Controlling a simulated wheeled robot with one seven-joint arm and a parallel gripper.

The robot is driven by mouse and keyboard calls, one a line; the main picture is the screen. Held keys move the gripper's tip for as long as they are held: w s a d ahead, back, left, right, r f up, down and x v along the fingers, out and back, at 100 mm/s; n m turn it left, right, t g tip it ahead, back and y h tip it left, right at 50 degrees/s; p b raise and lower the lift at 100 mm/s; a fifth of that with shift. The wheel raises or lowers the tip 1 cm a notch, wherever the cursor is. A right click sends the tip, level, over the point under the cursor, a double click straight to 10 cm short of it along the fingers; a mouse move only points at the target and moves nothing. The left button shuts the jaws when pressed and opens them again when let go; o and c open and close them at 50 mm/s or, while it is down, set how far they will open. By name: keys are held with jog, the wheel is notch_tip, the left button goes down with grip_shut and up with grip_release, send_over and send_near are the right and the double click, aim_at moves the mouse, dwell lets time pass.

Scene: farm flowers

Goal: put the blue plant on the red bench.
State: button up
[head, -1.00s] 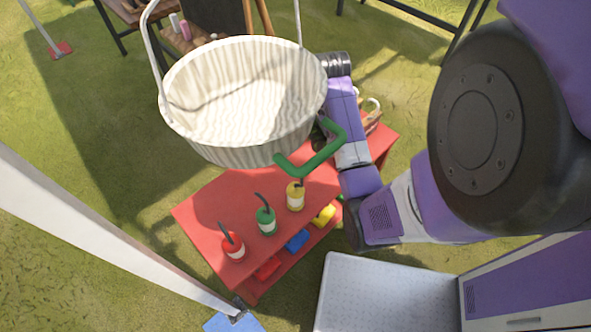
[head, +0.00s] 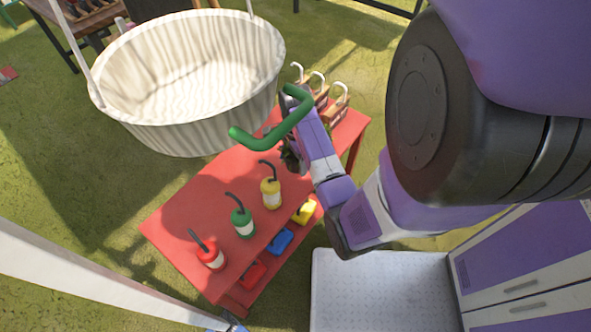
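The red bench (head: 185,213) stands below me with bottles on its top. My purple arm reaches down over the bench's far right part. My gripper (head: 289,154) is at the arm's far end, low over the bench top, mostly hidden behind my arm and a green bent bar. Something dark shows there, too small to tell whether it is a finger or leaves. I cannot see whether the gripper is open or shut. I cannot make out the blue plant in this view.
A large white hanging basket (head: 190,85) blocks the upper left. The green bar (head: 272,125) crosses near it. Red (head: 209,254), green (head: 242,223) and yellow (head: 271,193) bottles stand along the bench. Several small wooden carriers (head: 335,108) stand at its far end. A white post (head: 90,265) is at left.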

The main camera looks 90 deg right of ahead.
aim_at(296, 175)
jog(key=shift+f+b, duration=0.35)
jog(key=shift+f, duration=2.25)
jog(key=o, duration=1.7)
jog(key=shift+f, duration=0.15)
notch_tip(296, 175, up, 12)
jog(key=shift+r+p, duration=0.2)
jog(key=shift+p, duration=0.65)
